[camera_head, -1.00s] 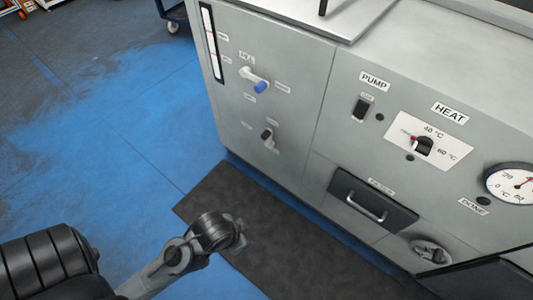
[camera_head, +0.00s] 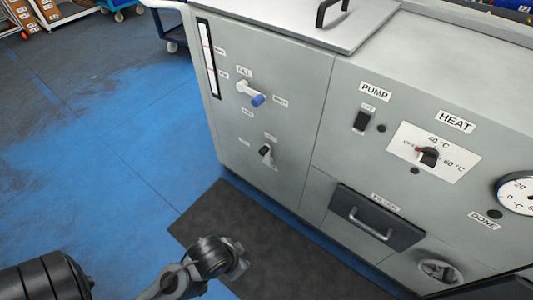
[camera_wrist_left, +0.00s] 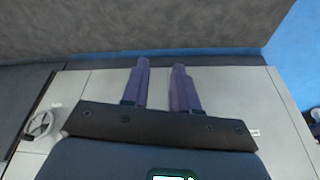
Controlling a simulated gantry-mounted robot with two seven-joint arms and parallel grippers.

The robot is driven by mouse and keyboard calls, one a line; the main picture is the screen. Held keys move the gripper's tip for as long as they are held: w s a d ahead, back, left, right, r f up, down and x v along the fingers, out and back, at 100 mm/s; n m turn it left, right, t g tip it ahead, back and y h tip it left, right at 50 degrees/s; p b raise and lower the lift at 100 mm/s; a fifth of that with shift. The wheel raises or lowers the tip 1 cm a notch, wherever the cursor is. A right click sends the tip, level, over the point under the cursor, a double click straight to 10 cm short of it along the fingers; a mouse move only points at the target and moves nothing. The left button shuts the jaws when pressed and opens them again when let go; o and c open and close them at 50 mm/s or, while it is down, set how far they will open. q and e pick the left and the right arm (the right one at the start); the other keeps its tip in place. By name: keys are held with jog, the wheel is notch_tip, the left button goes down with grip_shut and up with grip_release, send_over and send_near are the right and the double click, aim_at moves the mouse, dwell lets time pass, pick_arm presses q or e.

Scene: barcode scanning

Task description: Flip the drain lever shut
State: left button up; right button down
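A small black-handled lever (camera_head: 265,150) sits low on the left front panel of the grey machine, among small labels too blurred to read; I take it for the drain lever. Its handle looks tilted off vertical. My left gripper (camera_head: 238,262) is well below and in front of it, over the dark mat, touching nothing. In the left wrist view its two purple-grey fingers (camera_wrist_left: 160,66) are parted with nothing between them. My right gripper is not in view.
A blue-tipped fill lever (camera_head: 257,99) is above the black one. A pump switch (camera_head: 361,121), heat knob (camera_head: 429,157), filter drawer (camera_head: 374,216) and round valve knob (camera_head: 438,270) are to the right. Blue floor (camera_head: 100,180) is clear at left.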

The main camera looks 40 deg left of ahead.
pick_arm(q)
jog(key=shift+f+n, duration=0.1)
jog(key=shift+n, duration=0.2)
jog(key=shift+c, duration=1.2)
jog(key=shift+n+g, duration=0.8)
jog(key=shift+n, duration=0.1)
jog(key=f, duration=0.1)
jog(key=s+f, duration=0.1)
jog(key=f, duration=0.3)
jog(key=shift+s+d+f, duration=0.2)
jog(key=shift+s+d, duration=0.15)
jog(key=shift+s, duration=0.05)
grip_shut()
jog(key=w+n+g+y+p, duration=0.1)
jog(key=w+g+y+p, duration=0.1)
jog(key=w+p, duration=0.75)
jog(key=w+a+r+t+y+p, duration=0.1)
jog(key=w+a+r+p, duration=0.3)
jog(key=w+r+p, duration=0.3)
jog(key=w+a+r+t+y+p, duration=0.2)
jog(key=w+a+r+p, duration=0.2)
jog(key=w+r, duration=0.8)
notch_tip(320, 180, up, 4)
jog(key=p, duration=0.2)
jog(key=shift+w+a+r+t+y+p, duration=0.2)
jog(key=shift+r+t+y+p, duration=0.1)
jog(key=shift+p, duration=0.1)
